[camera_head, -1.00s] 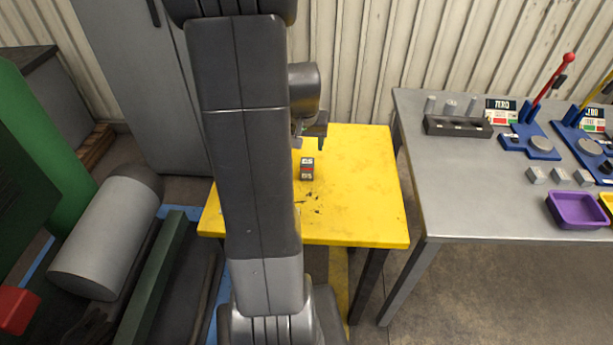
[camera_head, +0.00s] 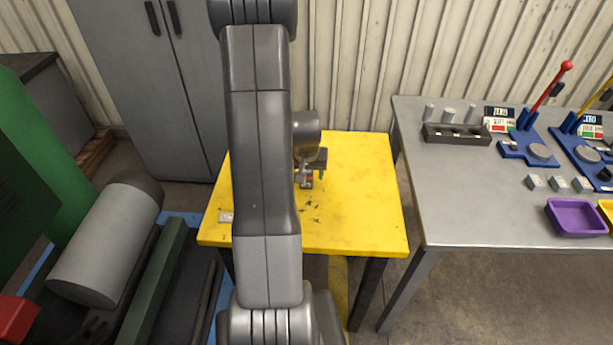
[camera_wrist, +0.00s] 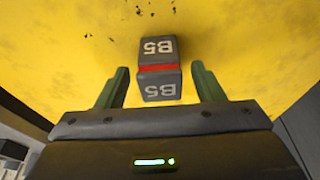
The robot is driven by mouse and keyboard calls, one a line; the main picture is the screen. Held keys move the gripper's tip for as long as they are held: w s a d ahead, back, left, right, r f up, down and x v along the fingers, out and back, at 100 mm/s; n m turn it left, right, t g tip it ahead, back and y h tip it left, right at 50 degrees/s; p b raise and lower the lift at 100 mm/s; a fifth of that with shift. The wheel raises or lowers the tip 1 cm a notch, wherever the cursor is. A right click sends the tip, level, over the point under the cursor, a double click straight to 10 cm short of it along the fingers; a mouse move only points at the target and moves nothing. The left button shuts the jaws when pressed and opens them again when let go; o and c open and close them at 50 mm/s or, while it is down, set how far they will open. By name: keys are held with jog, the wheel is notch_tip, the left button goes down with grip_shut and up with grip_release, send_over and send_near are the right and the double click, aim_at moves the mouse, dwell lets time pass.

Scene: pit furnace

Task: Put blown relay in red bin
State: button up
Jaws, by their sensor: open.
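A small dark grey block with a red band and "B5" printed on two faces (camera_wrist: 158,68) is on the yellow table; I take it for the relay. In the head view my gripper covers most of the block (camera_head: 308,183). My gripper (camera_wrist: 161,78) is open above the table, pointing down at the block. In the wrist view the block shows between the two green fingers, with a gap on each side. A red box-like thing (camera_head: 17,313) is cut off at the lower left of the head view; I cannot tell whether it is the red bin.
The yellow table (camera_head: 365,205) is mostly clear, with a small pale plate (camera_head: 226,217) at its left edge. A grey table (camera_head: 470,210) at right bears levers, small blocks and a purple tray (camera_head: 576,218). A grey cylinder (camera_head: 103,243) lies at left; a cabinet stands behind.

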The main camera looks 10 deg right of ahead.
jog(key=shift+x, duration=0.85)
jog(key=c, duration=1.2)
jog(key=shift+o, duration=0.2)
jog(key=shift+r, duration=0.1)
